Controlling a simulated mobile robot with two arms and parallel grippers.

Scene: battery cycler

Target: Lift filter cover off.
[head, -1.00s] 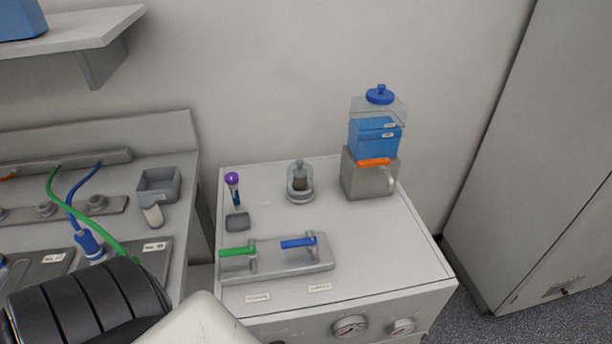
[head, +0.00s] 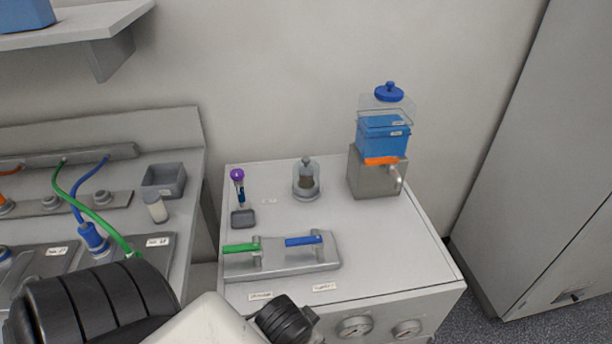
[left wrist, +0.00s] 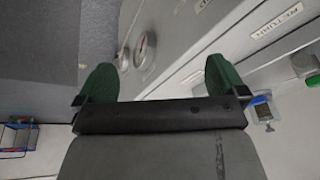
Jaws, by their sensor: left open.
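A small clear cover (head: 312,176) with a grey knob on top stands upright over a dark filter on a grey round base, on the cabinet top (head: 385,245) in the head view. The cover looks seated on its base. My left arm comes in at the bottom left of the head view, and its gripper is not clearly seen there. In the left wrist view my left gripper (left wrist: 161,80) is open, with two green fingertips and nothing between them. It is beside the cabinet front with a gauge (left wrist: 146,50), apart from the cover. My right gripper is not in view.
Green and blue valve levers (head: 283,255) lie in front. The cabinet's right side is clear.

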